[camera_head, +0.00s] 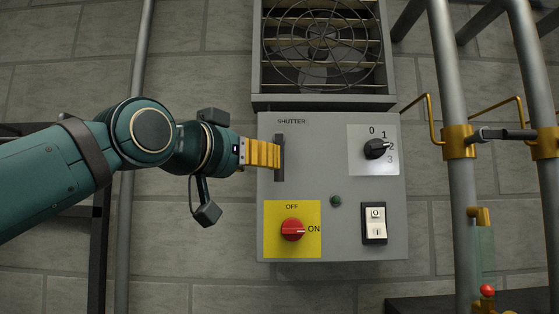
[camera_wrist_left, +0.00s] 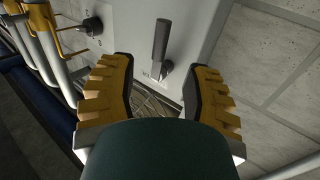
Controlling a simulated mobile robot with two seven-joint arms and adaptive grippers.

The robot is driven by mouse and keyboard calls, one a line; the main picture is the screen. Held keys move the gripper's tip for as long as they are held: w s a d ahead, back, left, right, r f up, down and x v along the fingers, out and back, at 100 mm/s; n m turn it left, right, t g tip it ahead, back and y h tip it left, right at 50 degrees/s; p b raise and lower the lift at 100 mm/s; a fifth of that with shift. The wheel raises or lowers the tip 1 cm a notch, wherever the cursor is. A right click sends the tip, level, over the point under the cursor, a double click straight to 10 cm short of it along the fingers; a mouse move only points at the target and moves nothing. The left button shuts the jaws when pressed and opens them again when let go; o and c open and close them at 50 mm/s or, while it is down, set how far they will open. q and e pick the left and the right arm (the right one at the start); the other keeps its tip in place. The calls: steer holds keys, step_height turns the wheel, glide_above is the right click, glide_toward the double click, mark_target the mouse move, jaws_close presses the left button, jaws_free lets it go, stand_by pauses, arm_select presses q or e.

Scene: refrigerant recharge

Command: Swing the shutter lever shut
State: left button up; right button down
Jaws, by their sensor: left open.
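The shutter lever (camera_wrist_left: 161,40) is a dark grey bar on the face of the grey control box (camera_head: 340,185). In the head view a dark upright strip (camera_head: 279,172) shows at the lever's place, below the SHUTTER label, partly behind my fingers. My left gripper (camera_head: 279,154) reaches in from the left at the strip's upper half. In the left wrist view its yellow fingers (camera_wrist_left: 163,66) are spread apart, with the lever's foot between the tips and its bar reaching beyond them. I cannot tell whether a finger touches it. My right gripper is not in view.
The box also carries a black rotary knob (camera_head: 376,149), a red switch (camera_head: 292,229) on a yellow plate, a green lamp (camera_head: 336,201) and a rocker switch (camera_head: 374,224). A louvred fan (camera_head: 322,45) sits above. Grey pipes (camera_head: 458,190) stand to the right.

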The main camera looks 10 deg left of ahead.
arm_select(q)
steer(key=p+x, duration=0.1)
steer(key=x, duration=0.6)
steer(key=shift+w+d+p, duration=0.1)
steer(key=shift+w+p, duration=0.25)
jaws_close()
